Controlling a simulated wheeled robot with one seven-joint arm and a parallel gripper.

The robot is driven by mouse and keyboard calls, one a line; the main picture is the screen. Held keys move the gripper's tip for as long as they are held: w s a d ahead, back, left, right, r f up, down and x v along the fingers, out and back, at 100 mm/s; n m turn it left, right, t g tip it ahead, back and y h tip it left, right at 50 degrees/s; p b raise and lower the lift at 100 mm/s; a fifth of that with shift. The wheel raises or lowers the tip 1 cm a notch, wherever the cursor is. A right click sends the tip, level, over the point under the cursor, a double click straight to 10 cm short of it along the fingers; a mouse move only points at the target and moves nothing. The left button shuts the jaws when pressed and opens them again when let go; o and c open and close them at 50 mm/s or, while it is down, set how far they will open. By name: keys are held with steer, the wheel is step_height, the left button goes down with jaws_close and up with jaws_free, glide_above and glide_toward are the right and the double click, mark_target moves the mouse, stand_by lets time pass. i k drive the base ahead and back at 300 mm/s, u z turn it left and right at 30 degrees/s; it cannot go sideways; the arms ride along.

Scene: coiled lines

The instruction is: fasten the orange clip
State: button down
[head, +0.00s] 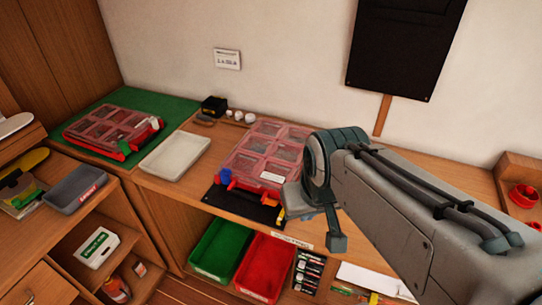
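A clear-lidded red organizer box (262,152) lies on the wooden bench in the middle, with its front on a dark mat. An orange-red clip (225,177) sits at its front left corner, beside a blue part. I cannot tell whether this clip is open or fastened. A second, similar box (107,128) on the left has an orange-red part (154,123) at its right side and a green one at its front. My arm reaches in from the right, over the middle box's right side. My gripper (334,240) shows only partly at the arm's end; its fingers are not clear.
A green mat (178,107) lies under the left box. An empty white tray (174,156) lies between the boxes. Small pots and a black block stand behind it. Green (222,248) and red (264,267) bins sit below the bench front. A black panel (405,45) hangs on the wall.

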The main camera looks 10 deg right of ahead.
mark_target(271, 201)
steer(key=k, duration=1.35)
steer(key=u, duration=0.25)
steer(key=i, duration=0.95)
steer(key=u, duration=0.35)
